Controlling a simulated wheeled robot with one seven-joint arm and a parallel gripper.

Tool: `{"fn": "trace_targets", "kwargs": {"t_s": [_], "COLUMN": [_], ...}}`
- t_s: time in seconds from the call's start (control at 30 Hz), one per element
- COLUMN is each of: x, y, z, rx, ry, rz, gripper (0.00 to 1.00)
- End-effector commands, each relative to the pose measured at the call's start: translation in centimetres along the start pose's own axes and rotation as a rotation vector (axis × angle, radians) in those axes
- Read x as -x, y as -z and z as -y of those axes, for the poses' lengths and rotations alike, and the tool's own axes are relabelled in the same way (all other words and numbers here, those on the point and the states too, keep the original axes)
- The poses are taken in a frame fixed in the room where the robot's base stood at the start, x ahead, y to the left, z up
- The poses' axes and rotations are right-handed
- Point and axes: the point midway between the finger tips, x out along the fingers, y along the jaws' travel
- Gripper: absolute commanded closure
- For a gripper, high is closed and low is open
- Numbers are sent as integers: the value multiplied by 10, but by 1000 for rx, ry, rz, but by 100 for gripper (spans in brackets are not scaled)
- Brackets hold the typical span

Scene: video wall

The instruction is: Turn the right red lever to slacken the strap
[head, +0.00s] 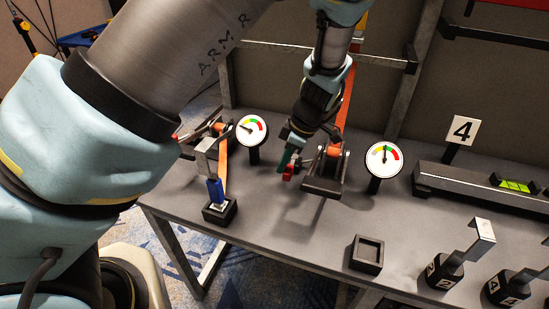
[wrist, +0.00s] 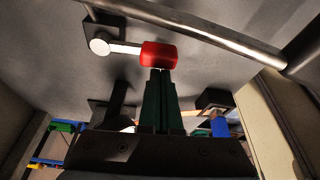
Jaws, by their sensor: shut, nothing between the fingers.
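The right red lever (head: 289,173) sits at the left side of the right strap ratchet (head: 322,186). In the wrist view, its red knob (wrist: 158,54) is on a pale arm running left to a round silver hub (wrist: 98,45). My gripper (head: 283,161) is at the lever; its green fingers (wrist: 161,72) are shut together and empty. The fingertips are right at the knob's edge; I cannot tell whether they touch it. The orange strap (head: 346,100) rises from the ratchet. The right gauge (head: 384,157) has its needle pointing roughly up.
A left ratchet (head: 207,143) with another strap stands beside the left gauge (head: 252,128). A blue-handled piece (head: 216,190) stands in a black block in front. An empty square holder (head: 367,254), numbered hooked pieces (head: 444,269) and a level bar (head: 485,189) occupy the right side.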

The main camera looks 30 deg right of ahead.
Motion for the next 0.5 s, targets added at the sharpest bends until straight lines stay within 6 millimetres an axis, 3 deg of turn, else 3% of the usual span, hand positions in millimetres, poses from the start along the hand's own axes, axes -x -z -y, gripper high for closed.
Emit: {"fn": "trace_targets", "kwargs": {"t_s": [0.1, 0.5], "x": [3, 3], "y": [-5, -7], "z": [1, 4], "rx": [71, 63], "ry": [25, 22], "rz": [-1, -1], "gripper": [100, 100]}}
